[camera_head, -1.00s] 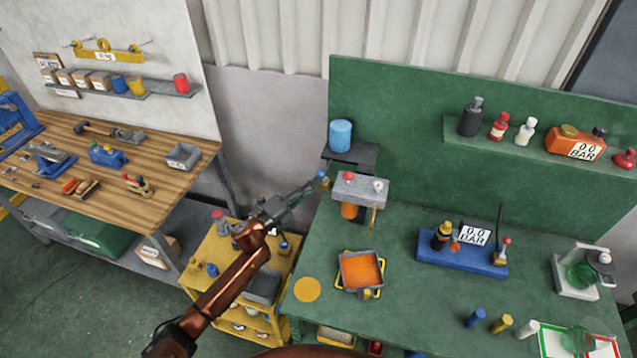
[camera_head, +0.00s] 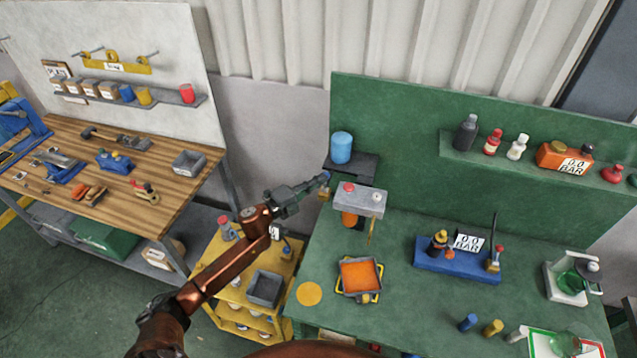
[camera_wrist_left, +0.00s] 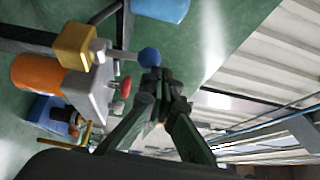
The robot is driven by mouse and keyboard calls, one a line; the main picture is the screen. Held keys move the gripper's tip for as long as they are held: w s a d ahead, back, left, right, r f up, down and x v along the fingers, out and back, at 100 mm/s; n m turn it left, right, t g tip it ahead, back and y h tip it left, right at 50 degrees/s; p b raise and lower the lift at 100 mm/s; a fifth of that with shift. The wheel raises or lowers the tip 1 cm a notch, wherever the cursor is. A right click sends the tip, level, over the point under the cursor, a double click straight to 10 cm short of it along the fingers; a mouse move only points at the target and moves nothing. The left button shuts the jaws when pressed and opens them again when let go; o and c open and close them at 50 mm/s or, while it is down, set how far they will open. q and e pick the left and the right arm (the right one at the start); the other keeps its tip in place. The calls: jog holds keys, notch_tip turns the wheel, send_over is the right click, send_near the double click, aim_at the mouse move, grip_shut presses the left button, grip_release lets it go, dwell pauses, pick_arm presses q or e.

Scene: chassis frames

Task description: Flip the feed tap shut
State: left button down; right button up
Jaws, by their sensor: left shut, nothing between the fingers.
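The feed tap appears to be the yellow block (camera_wrist_left: 75,47) with a grey stem ending in a blue ball (camera_wrist_left: 149,57), seen in the left wrist view. It sits beside a grey box unit with a red button. In the head view the blue ball (camera_head: 325,176) is small, just below the shelf with the blue tank. My left gripper (camera_head: 316,184) is shut and empty, with its tips close to the ball. In the left wrist view the fingertips (camera_wrist_left: 162,82) are right beside the ball; whether they touch it I cannot tell. My right gripper is not in view.
A blue tank (camera_head: 341,148) stands on a dark shelf above. An orange-filled tray (camera_head: 360,277) lies in front. A yellow cart (camera_head: 228,292) stands left of the green bench.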

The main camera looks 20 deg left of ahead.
pick_arm(q)
jog(key=shift+w+r, duration=0.15)
jog(key=shift+w, duration=0.4)
jog(key=shift+r, duration=0.1)
jog(key=s+a+r, duration=0.4)
jog(key=s+r, duration=0.4)
jog(key=shift+s+a+r+p, duration=0.25)
jog(key=shift+s+r+p, duration=0.05)
jog(key=shift+p, duration=0.05)
jog(key=shift+s, duration=0.1)
